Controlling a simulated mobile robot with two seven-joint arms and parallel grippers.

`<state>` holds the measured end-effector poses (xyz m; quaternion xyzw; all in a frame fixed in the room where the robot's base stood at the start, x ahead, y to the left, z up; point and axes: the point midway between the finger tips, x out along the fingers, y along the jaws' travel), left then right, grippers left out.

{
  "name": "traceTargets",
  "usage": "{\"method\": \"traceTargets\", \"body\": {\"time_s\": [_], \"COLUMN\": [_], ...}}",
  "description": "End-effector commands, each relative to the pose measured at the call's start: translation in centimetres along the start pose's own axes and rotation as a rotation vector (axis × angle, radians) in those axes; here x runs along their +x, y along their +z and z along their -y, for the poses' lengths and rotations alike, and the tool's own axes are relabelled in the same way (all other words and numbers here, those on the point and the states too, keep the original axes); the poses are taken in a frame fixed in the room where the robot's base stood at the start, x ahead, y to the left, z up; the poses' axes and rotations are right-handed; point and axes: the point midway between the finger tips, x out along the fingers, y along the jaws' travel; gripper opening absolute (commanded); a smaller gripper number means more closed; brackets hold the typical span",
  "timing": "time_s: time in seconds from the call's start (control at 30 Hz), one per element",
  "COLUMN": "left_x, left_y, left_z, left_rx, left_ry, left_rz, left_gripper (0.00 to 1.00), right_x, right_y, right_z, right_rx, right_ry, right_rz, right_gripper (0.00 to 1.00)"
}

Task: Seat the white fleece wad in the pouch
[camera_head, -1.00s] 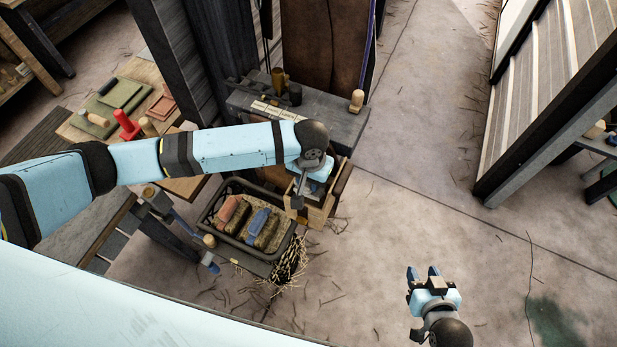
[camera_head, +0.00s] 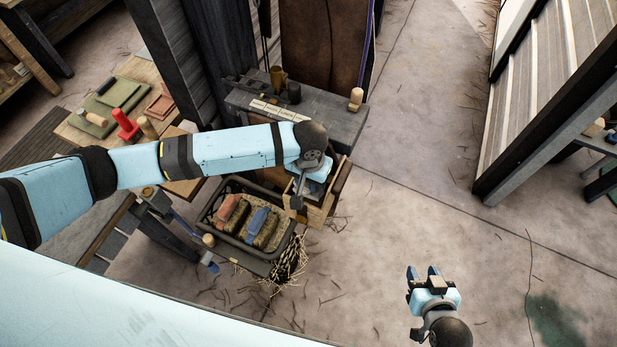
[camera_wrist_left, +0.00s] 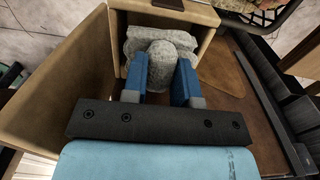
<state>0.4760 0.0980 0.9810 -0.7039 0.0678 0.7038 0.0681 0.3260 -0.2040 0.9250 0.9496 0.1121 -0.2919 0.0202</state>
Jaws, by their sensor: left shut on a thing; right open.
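The white fleece wad (camera_wrist_left: 161,66) looks mottled grey-white in the left wrist view. My left gripper (camera_wrist_left: 160,80) is shut on it, with a blue finger on each side. The wad's wider far part lies between the tan walls of a small open-topped compartment, apparently the pouch (camera_wrist_left: 119,50). Its underside is hidden, so I cannot tell whether it touches the bottom. In the head view my left gripper (camera_head: 310,185) is over the tan box beside the caddy, and the wad is hidden there. My right gripper (camera_head: 424,272) is open and empty above the floor at the lower right.
A dark tray (camera_head: 257,265) with several brushes stands left of the tan box. A grey bench top (camera_head: 340,124) with small containers is just behind. A table with a red tool (camera_head: 127,127) is at the left.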

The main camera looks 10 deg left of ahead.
Motion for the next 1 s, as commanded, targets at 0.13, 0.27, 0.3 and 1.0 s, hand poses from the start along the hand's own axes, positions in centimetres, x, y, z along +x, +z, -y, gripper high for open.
{"method": "traceTargets", "body": {"time_s": [0.13, 0.27, 0.3, 1.0], "left_x": [0.3, 0.5, 0.5, 1.6], "left_y": [0.0, 0.0, 0.0, 0.0], "left_z": [0.0, 0.0, 0.0, 0.0], "left_rx": [0.0, 0.0, 0.0, 0.0], "left_ry": [0.0, 0.0, 0.0, 0.001], "left_rz": [0.0, 0.0, 0.0, 0.0], "left_gripper": [0.0, 0.0, 0.0, 0.0], "right_x": [0.0, 0.0, 0.0, 0.2], "right_y": [-0.1, -0.1, -0.1, 0.4], "right_z": [0.0, 0.0, 0.0, 0.1], "right_rx": [0.0, 0.0, 0.0, 0.0], "right_ry": [0.0, 0.0, 0.0, -0.001], "right_rz": [-0.003, -0.004, -0.004, 0.0], "right_gripper": [0.43, 0.43, 0.43, 0.43]}}
